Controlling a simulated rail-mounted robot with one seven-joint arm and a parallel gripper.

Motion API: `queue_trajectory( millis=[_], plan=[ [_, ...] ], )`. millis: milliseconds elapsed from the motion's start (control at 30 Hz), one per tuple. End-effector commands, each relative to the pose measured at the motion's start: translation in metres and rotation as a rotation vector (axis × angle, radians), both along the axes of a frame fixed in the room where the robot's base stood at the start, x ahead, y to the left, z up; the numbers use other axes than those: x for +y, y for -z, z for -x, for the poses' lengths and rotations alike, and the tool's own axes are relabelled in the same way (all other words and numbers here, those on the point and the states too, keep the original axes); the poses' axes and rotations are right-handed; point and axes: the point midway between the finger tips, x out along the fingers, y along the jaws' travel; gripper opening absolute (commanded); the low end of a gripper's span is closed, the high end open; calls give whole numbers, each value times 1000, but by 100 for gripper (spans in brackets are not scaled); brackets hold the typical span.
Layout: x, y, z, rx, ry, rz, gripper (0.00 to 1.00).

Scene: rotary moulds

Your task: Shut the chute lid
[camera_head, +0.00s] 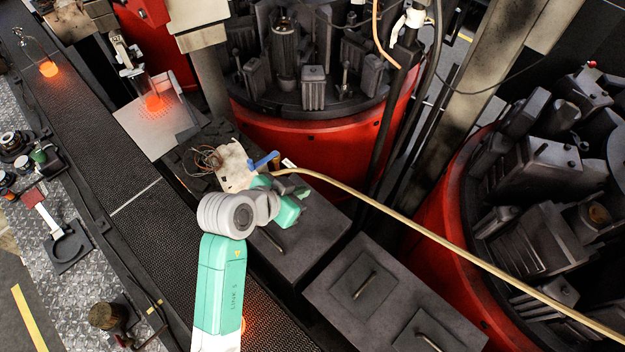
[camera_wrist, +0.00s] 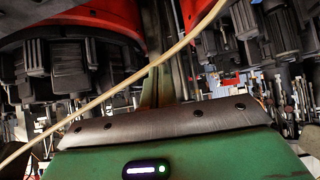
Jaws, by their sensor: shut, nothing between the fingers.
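My gripper (camera_head: 286,207) is at the end of the teal and grey arm in the middle of the head view, above a dark grey box. It is shut and empty, with its fingertips hard to make out. In the wrist view only its green housing with a dark edge shows along the bottom. No part is clearly marked as the chute lid. A dark square lid plate (camera_head: 351,276) with a bar handle lies flat on a dark box right of the arm. My gripper is apart from that plate.
A tan hose (camera_head: 430,232) crosses from the arm's end to the lower right. Two red rotary moulds (camera_head: 300,128) (camera_head: 440,215) stand behind. A dark conveyor (camera_head: 95,150) runs along the left. A glowing orange piece (camera_head: 153,103) is on a metal plate (camera_head: 150,132).

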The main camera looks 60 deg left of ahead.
Motion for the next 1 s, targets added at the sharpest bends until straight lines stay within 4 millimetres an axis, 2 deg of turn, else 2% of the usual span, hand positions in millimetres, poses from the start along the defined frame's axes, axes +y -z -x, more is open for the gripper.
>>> queue_trajectory(
  millis=[33, 300, 800, 900, 1000],
  plan=[
    [-2, 8, 5, -18, -1, -1, 0],
    [-5, 13, 18, -82, 0, -19, 0],
    [-5, 12, 20, -92, 2, -21, 0],
    [-6, 4, 19, -92, 3, -21, 0],
    [-6, -20, 19, -93, 4, -22, 0]
  ],
)
